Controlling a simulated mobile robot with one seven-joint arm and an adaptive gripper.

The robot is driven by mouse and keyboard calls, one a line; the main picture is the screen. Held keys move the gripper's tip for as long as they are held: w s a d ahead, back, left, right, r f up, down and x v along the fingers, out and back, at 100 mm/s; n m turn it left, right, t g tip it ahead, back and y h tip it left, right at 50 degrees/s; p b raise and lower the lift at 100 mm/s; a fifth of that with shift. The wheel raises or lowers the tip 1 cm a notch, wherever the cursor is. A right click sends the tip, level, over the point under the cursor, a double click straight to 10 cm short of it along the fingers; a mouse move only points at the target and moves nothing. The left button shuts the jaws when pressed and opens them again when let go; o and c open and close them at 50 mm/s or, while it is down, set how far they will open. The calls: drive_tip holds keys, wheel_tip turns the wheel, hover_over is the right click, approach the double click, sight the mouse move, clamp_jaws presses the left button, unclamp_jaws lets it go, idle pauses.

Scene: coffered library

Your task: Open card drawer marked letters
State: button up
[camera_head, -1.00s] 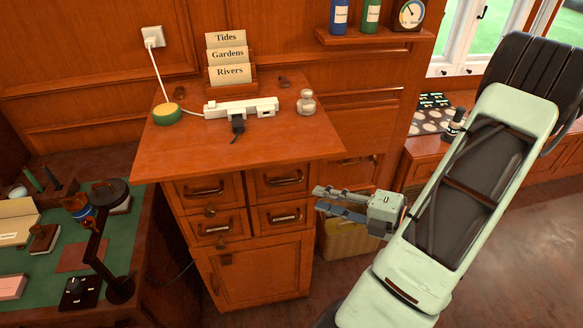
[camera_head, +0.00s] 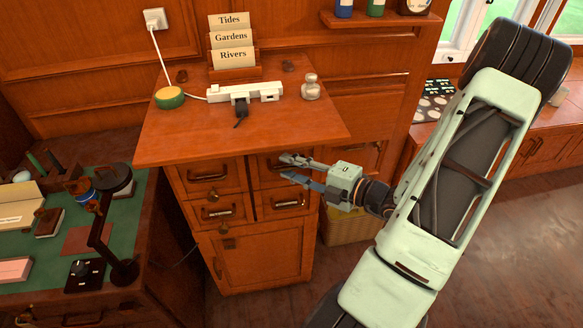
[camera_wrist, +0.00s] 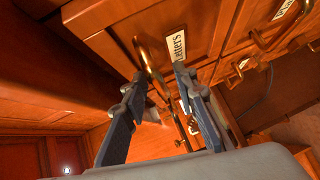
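The cabinet top (camera_head: 190,135) overhangs the drawers. A desk lamp (camera_head: 112,215) stands at left. Floor at right is clear.

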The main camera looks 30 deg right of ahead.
drive_tip(key=shift+c, duration=0.2)
clamp_jaws()
idle(0.4)
